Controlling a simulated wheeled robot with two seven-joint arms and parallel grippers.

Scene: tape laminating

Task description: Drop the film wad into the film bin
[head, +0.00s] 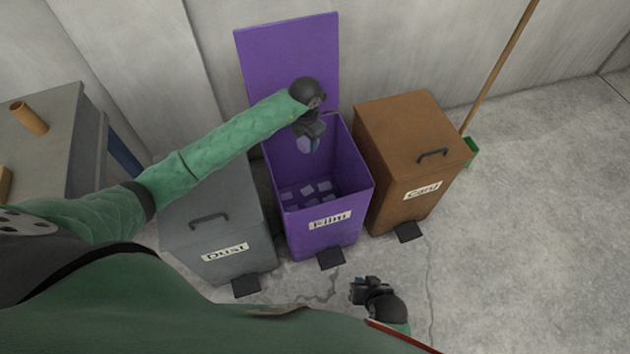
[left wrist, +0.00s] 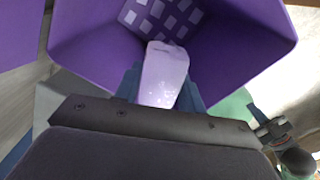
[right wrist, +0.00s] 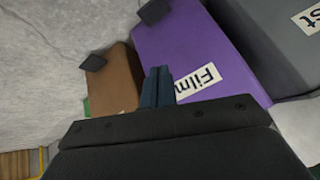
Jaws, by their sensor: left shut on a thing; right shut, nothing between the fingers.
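The purple film bin (head: 322,228) stands in the middle of the row with its lid (head: 288,60) raised against the wall. Several pale squares show on its inside bottom. My left gripper (head: 308,143) is over the bin's opening, shut on the film wad. The pale, glossy film wad (left wrist: 163,75) shows between the fingers in the left wrist view, with the open bin beneath it. My right gripper (head: 357,290) is low in front of the bins, shut and empty. The right wrist view shows its closed fingers (right wrist: 157,86) before the bin's labelled front (right wrist: 190,60).
A closed grey dust bin (head: 215,225) stands left of the film bin, and a closed brown card bin (head: 410,150) stands right. Each bin has a black pedal. A grey table (head: 60,130) with a cardboard tube (head: 28,118) is at left. A broom (head: 500,65) leans behind. Floor at right is clear.

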